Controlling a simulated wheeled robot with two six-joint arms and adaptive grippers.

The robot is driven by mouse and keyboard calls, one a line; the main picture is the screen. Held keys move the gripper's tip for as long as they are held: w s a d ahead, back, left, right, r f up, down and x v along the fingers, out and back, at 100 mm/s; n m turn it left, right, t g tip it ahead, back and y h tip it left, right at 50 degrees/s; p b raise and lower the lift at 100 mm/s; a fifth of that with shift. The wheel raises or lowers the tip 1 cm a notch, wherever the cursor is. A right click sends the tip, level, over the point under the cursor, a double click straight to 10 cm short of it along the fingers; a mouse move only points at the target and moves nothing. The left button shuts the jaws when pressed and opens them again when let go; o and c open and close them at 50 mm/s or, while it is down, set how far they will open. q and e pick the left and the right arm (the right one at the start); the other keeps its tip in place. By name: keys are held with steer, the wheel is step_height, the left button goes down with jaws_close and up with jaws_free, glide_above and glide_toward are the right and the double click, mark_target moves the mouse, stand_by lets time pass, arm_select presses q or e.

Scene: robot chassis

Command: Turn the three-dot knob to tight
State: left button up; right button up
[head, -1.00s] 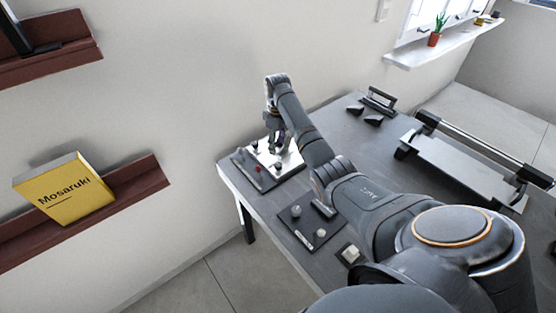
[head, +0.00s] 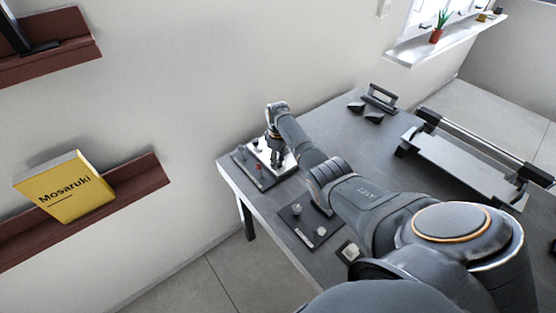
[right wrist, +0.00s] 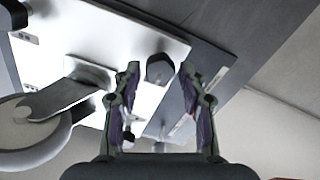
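A bright silver panel (head: 289,161) lies at the far left end of the grey table, and it fills the left of the right wrist view (right wrist: 150,32). My right gripper (head: 277,163) points down over this panel. In the right wrist view, its two fingers (right wrist: 160,72) are apart and empty. A dark knob (right wrist: 159,69) shows between the fingertips; I cannot tell whether they touch it. My left gripper is out of view.
A dark plate (head: 243,157) with a red knob (head: 258,167) adjoins the silver panel. Another dark plate with pale knobs (head: 321,230) lies nearer. In the right wrist view, a large rounded lever (right wrist: 35,120) stands left of the fingers. A rail device (head: 455,165) stands right.

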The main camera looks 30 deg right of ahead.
jaws_close()
steer(key=shift+r+m+p, duration=0.1)
steer(key=shift+m+p, duration=0.5)
steer(key=shift+m, duration=0.5)
steer(key=m+p, duration=0.1)
steer(key=m, duration=0.2)
steer(key=shift+d+m, duration=0.1)
steer(key=shift+m, duration=0.2)
steer(key=m+p, duration=0.1)
steer(key=m, duration=0.3)
steer(key=shift+d+m+p, duration=0.1)
steer(key=shift+m+p, duration=0.2)
steer(key=shift+m, duration=1.6)
